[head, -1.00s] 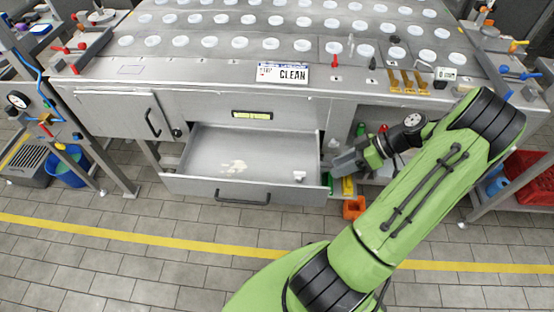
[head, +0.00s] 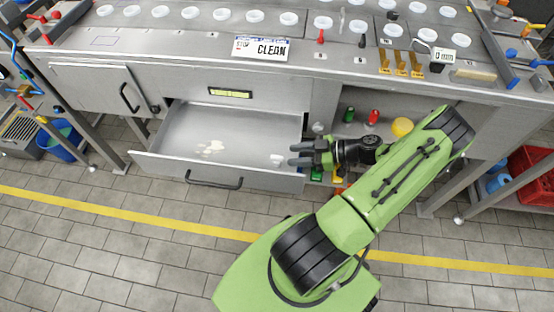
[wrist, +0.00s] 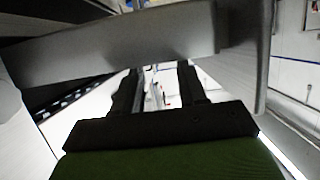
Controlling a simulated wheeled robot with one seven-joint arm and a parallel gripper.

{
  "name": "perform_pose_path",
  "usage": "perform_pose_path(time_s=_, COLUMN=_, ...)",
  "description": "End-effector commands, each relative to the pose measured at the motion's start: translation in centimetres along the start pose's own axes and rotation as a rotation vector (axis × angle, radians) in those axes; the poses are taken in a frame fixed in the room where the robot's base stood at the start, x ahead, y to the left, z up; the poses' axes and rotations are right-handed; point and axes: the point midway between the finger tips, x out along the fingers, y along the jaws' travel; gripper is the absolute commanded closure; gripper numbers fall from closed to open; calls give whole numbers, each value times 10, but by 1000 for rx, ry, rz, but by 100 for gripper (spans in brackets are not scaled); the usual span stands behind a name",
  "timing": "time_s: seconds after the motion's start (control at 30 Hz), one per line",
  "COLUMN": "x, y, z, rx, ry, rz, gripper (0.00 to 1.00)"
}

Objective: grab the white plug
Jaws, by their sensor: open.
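The white plug (head: 277,159) is a small pale object in the right part of the open grey drawer (head: 180,158). My gripper (head: 294,154) is open, with its two dark fingers pointing left over the drawer's right side, just right of the plug. In the head view the fingertips look close to the plug, but I cannot tell their height above it. In the wrist view the two fingers of my gripper (wrist: 158,72) are apart, and I cannot clearly make out the plug between them.
A grey bar or wall (wrist: 120,45) crosses close in front of the wrist camera. Pale flakes (head: 212,147) lie in the drawer. Right of it is an open shelf with a green bottle (head: 349,115), a red bottle (head: 373,117) and a yellow ball (head: 402,127). The worktop is above.

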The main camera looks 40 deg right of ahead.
Motion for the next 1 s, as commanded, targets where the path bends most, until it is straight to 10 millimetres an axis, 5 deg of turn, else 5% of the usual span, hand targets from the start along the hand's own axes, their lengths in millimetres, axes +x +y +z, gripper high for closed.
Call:
perform_pose_path(time_s=0.23, x=44, y=-2, z=-1, rx=0, ry=1, rz=-3, gripper=58)
perform_pose_path(time_s=0.5, x=51, y=-2, z=-3, rx=1, ry=0, rz=0, gripper=58)
perform_pose_path(time_s=0.8, x=50, y=-2, z=-3, rx=1, ry=0, rz=0, gripper=100)
perform_pose_path(time_s=1.0, x=50, y=-2, z=-3, rx=1, ry=0, rz=-1, gripper=100)
